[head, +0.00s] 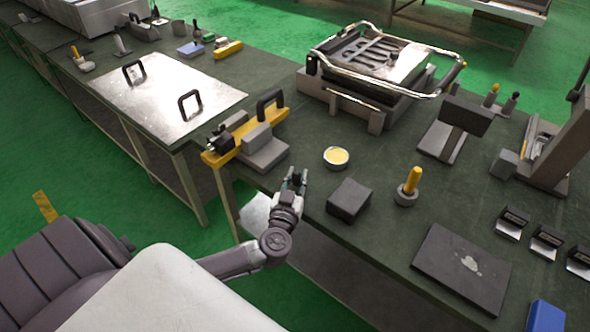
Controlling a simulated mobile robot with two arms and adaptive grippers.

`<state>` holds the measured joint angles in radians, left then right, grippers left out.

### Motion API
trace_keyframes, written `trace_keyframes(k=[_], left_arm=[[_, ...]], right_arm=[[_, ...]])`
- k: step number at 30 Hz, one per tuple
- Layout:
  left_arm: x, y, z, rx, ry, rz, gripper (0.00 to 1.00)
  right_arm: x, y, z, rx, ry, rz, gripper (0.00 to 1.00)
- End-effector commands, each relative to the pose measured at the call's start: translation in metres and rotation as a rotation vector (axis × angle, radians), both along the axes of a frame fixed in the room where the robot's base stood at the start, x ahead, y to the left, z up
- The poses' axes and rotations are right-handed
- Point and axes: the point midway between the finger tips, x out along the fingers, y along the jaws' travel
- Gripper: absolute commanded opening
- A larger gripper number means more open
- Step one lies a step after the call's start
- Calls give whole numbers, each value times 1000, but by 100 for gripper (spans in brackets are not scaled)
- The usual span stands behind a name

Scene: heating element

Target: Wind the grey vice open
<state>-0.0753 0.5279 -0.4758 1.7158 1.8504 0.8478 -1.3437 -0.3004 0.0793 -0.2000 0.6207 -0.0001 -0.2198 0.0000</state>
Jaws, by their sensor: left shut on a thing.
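The grey vice (264,153) sits near the table's front edge, against a yellow bar (225,155) with a black handle. My left gripper (297,179) is at the table's front edge, just right of and nearer than the vice. Its fingers are shut on a small dark piece. The fingers mostly hide this piece, and I cannot tell whether it is part of the vice's winding handle. How far the vice jaws are apart is too small to tell. My right gripper is not in view.
A yellow-filled round tin (336,158) and a dark block (348,200) lie right of my left gripper. A yellow-handled tool (411,182) stands farther right. A metal plate with two black handles (166,92) lies on the left. A metal-framed device (375,65) stands behind.

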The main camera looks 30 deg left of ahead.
Motion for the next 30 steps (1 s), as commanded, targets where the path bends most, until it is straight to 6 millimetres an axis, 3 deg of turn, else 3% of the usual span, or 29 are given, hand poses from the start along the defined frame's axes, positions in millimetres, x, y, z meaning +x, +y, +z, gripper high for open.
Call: trace_keyframes(k=[1, 9, 19, 30], left_arm=[[1, -3, 7, -7, 5, 36, 0], [6, -11, 2, -6, 4, 223, 0], [11, -14, 0, -3, 3, 370, 0], [12, -14, -1, 0, 2, 400, 0]], right_arm=[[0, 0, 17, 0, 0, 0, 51], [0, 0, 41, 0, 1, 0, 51], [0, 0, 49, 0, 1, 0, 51], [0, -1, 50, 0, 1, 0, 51]])
